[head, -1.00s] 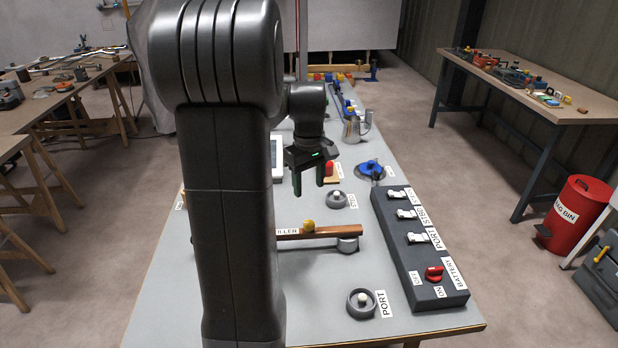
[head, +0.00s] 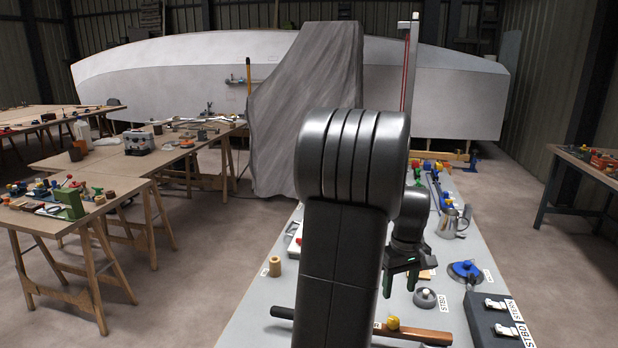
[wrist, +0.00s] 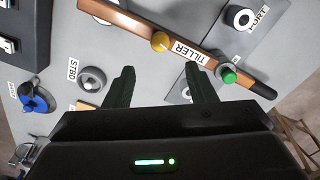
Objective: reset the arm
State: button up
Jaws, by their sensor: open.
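My gripper (head: 401,276) hangs over the grey bench beyond my arm in the head view, fingers pointing down. In the wrist view its two dark fingers (wrist: 160,88) are apart with nothing between them. Beneath it lie the wooden tiller bar (wrist: 130,24) with a yellow knob (wrist: 160,41) and a green knob (wrist: 229,74). The tiller also shows in the head view (head: 425,334), partly hidden by my arm. A grey ring labelled STBD (head: 425,297) sits close to the gripper's right.
A dark switch box (head: 492,322) stands at the bench's right. A blue-topped disc (head: 465,271) and a metal jug (head: 449,224) sit farther back. A wooden cylinder (head: 275,266) is at the left edge. Trestle tables (head: 100,209) stand left; a draped cover (head: 300,120) hangs behind.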

aim_at(394, 320)
notch_tip(394, 320, down, 10)
jog(key=shift+f, duration=0.1)
dwell(0.5)
